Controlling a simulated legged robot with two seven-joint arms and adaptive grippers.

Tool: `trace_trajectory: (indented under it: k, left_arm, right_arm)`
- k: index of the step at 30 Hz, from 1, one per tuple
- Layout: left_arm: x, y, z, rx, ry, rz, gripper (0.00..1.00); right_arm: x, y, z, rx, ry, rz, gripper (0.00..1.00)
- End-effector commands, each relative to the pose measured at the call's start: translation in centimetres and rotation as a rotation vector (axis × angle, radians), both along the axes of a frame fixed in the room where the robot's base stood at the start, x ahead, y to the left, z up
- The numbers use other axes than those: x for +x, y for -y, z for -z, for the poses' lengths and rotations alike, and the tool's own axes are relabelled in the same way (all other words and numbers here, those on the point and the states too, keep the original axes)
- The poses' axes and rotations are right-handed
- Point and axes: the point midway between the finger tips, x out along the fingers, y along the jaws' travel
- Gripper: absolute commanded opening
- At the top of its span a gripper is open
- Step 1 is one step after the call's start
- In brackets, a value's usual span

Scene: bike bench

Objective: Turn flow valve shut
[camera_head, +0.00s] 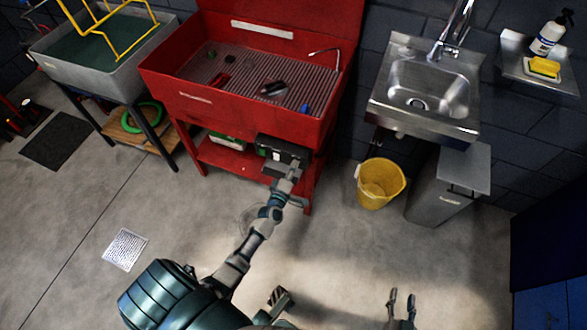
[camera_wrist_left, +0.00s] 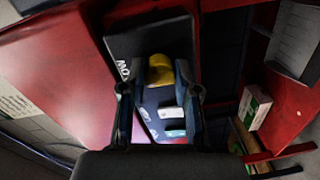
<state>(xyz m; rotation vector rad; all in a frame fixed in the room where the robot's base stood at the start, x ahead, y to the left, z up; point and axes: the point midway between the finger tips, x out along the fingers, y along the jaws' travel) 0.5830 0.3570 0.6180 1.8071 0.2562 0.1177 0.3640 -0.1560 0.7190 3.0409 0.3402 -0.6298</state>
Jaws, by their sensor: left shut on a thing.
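A dark control box (camera_head: 284,148) is mounted at the front right of the red wash station. In the left wrist view a yellow valve knob (camera_wrist_left: 160,68) shows on the dark box (camera_wrist_left: 122,42), which carries white lettering. My left gripper (camera_wrist_left: 158,84) is shut on the yellow knob, with one finger on each side of it. In the head view my left gripper (camera_head: 287,178) reaches up to the box and hides the knob. My right gripper (camera_head: 402,303) is open and empty above the floor at the bottom right.
The red wash station (camera_head: 185,105) has a ribbed basin and a lower shelf. A yellow bucket (camera_head: 381,186) stands on the floor to the right, beside a grey bin (camera_head: 440,205). A steel sink (camera_head: 425,92) is on the wall.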

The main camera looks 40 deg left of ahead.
Motion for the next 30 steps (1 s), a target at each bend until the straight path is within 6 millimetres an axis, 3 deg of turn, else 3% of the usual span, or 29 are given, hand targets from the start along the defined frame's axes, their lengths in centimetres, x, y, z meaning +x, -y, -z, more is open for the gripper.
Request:
trace_trajectory:
  k: [17,18,21,30]
  left_arm:
    - [-0.14,-0.17,0.21,-0.032,0.004,-0.003,0.0]
    - [-0.14,-0.17,0.21,-0.032,0.004,-0.003,0.36]
    - [-0.12,-0.16,0.19,-0.032,0.005,-0.003,0.55]
    - [-0.24,-0.03,0.06,-0.031,0.006,-0.001,0.55]
  right_arm:
    - [0.12,-0.11,-0.16,0.004,0.011,-0.001,0.4]
    - [0.12,-0.12,-0.16,0.004,0.011,-0.001,0.4]
    - [0.12,-0.12,-0.15,0.004,0.011,-0.001,0.4]
    - [0.08,-0.16,-0.26,0.004,0.012,-0.003,0.4]
